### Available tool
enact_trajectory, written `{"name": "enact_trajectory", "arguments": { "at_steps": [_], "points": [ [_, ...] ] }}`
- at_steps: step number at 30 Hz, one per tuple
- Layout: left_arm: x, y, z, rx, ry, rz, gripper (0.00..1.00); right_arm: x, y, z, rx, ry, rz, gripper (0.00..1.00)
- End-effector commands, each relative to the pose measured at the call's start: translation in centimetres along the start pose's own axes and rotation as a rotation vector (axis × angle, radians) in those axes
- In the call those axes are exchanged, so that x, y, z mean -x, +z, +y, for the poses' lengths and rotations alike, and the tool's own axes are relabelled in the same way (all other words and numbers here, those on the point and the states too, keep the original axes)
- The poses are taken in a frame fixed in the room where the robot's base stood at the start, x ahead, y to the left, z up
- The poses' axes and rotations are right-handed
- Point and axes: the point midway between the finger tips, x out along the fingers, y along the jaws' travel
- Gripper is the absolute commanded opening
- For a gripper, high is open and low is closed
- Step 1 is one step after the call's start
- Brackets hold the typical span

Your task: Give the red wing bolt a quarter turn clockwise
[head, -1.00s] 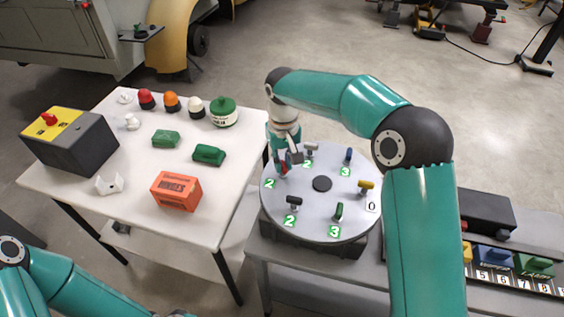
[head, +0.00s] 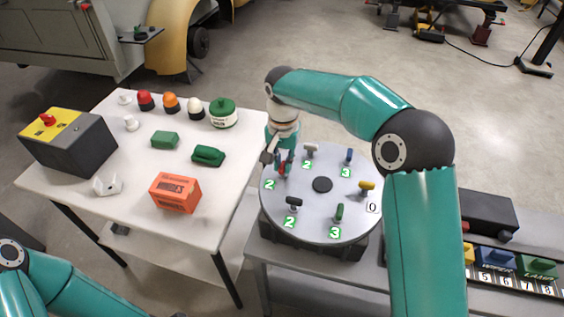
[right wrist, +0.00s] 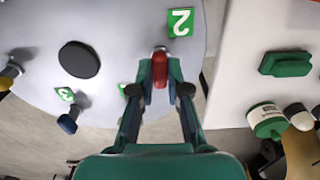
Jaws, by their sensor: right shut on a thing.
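The red wing bolt (head: 282,167) stands near the left edge of the round grey plate (head: 321,214), beside a green label "2" (head: 269,184). In the right wrist view the red wing (right wrist: 159,69) points along the picture's vertical, between my fingertips. My right gripper (head: 280,163) reaches down from above and is shut on the red wing bolt; it also shows in the right wrist view (right wrist: 159,84). In the head view the fingers partly hide the bolt. My left arm shows at the lower left, but its gripper is out of view.
Other wing bolts stand around the plate: white (head: 310,149), blue (head: 349,156), yellow (head: 366,186), green (head: 340,211) and black (head: 293,202). A white table (head: 85,200) with several loose items is close on the left. A number rail (head: 515,285) lies at right.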

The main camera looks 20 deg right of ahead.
Motion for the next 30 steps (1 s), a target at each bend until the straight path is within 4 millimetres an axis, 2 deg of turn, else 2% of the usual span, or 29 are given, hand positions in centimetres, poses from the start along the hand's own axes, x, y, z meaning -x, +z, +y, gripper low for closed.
{"name": "enact_trajectory", "arguments": {
  "at_steps": [13,14,18,26,30],
  "points": [
    [0.02,0.00,0.01,0.000,0.000,0.000,0.40,0.42,-0.32,-0.21,-0.012,-0.012,0.013,0.00],
    [0.02,0.00,0.01,0.000,0.000,0.000,0.40,0.42,-0.32,-0.21,-0.012,-0.012,0.013,0.20],
    [0.02,0.00,0.01,0.000,0.000,0.000,0.40,0.31,-0.22,-0.17,-0.011,-0.009,0.010,0.41],
    [0.00,-0.01,0.00,0.000,0.000,0.000,0.40,0.16,-0.11,-0.09,-0.010,-0.004,0.005,0.41],
    [0.05,0.00,0.02,0.000,0.000,0.000,0.40,0.72,-0.11,-0.12,-0.010,-0.005,0.005,0.41]
  ]
}}
